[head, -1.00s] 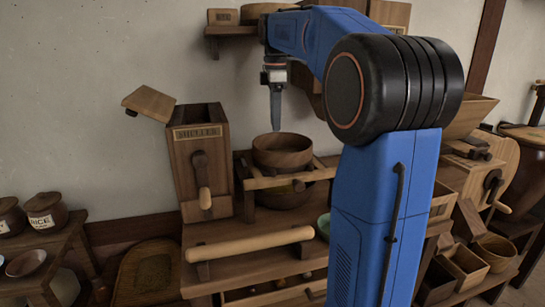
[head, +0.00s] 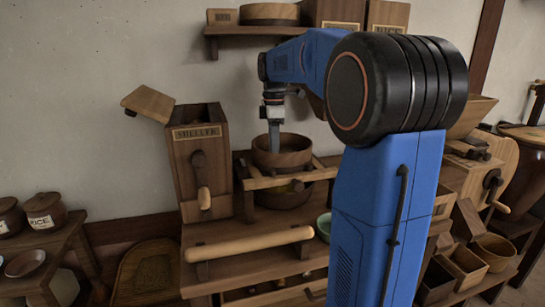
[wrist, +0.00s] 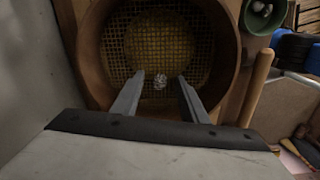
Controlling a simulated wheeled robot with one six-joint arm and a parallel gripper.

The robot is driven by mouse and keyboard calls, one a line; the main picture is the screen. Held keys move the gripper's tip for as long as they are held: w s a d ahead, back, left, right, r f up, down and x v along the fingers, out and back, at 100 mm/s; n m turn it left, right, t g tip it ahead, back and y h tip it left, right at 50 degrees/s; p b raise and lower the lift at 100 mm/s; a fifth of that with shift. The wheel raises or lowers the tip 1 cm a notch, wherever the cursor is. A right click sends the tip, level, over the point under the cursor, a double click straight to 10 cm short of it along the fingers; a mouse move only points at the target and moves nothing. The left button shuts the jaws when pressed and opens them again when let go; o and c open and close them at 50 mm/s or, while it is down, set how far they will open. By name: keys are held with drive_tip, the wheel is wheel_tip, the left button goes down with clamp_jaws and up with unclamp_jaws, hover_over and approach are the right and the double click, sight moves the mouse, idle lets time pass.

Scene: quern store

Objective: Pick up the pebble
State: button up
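A small pale pebble (wrist: 160,80) lies on the mesh bottom of a round wooden sieve (wrist: 231,75) in the wrist view. My gripper (wrist: 160,74) points down into the sieve with its two fingers apart, one to each side of the pebble in the picture. How far the tips are above the pebble I cannot tell. In the head view my gripper (head: 274,150) reaches into the top of the sieve (head: 283,158), which rests on a wooden rack. The sieve wall hides the pebble there.
A box labelled SHELLER (head: 200,160) stands left of the sieve. A wooden roller bar (head: 250,243) runs in front. A green bowl (head: 324,226) sits at the right, also in the wrist view (wrist: 262,14). A shelf (head: 225,30) hangs above, behind my arm.

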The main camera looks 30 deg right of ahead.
clamp_jaws()
